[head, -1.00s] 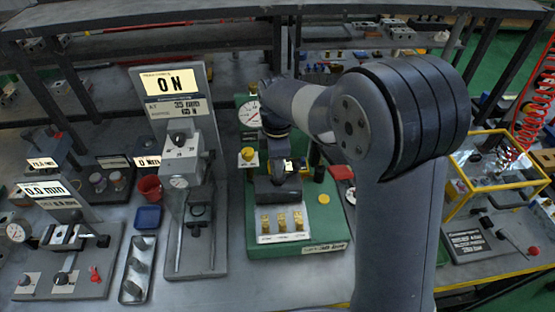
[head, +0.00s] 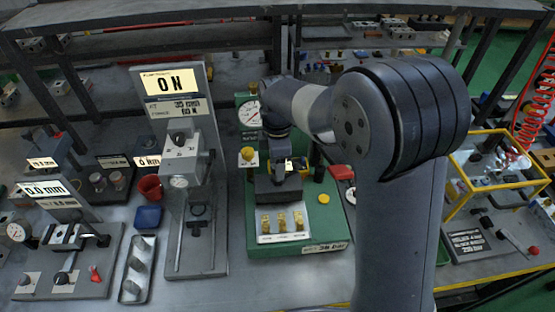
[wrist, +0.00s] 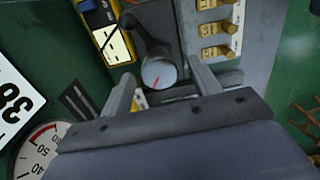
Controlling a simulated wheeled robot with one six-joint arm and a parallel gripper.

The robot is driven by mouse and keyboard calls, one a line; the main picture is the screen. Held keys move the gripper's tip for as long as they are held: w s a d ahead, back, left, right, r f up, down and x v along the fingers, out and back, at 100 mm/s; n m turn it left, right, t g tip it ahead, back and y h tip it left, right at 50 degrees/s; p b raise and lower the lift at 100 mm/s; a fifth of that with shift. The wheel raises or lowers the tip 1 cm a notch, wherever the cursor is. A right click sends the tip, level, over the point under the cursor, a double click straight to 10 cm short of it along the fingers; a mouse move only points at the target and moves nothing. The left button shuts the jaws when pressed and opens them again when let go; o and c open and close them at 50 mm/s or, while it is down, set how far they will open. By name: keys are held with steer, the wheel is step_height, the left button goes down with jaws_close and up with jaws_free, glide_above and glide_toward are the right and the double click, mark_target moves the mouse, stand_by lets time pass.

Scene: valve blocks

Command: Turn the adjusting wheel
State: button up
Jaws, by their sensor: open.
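In the wrist view a round grey knob with a red mark (wrist: 158,73), which looks like the adjusting wheel, sits on a dark stem between my fingers. My gripper (wrist: 163,88) is open, with one finger on each side of the knob; I cannot tell whether either touches it. In the head view my gripper (head: 279,176) points down over the green-based valve block (head: 320,236), and the knob is hidden there. A round pressure gauge (head: 250,113) stands behind the block; a gauge (wrist: 38,150) also shows in the wrist view.
Several brass fittings (head: 282,222) stand in front of my gripper. A yellow knob (head: 248,156) is close on its left. A yellow-framed box (head: 495,170) is at the right.

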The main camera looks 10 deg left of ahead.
step_height(320, 180, up, 11)
steer(key=b, duration=0.1)
stand_by(0.5)
steer(key=shift+f, duration=0.2)
step_height(320, 180, down, 11)
steer(key=shift+r+p, duration=0.1)
steer(key=shift+p, duration=0.45)
steer(key=shift+r, duration=0.1)
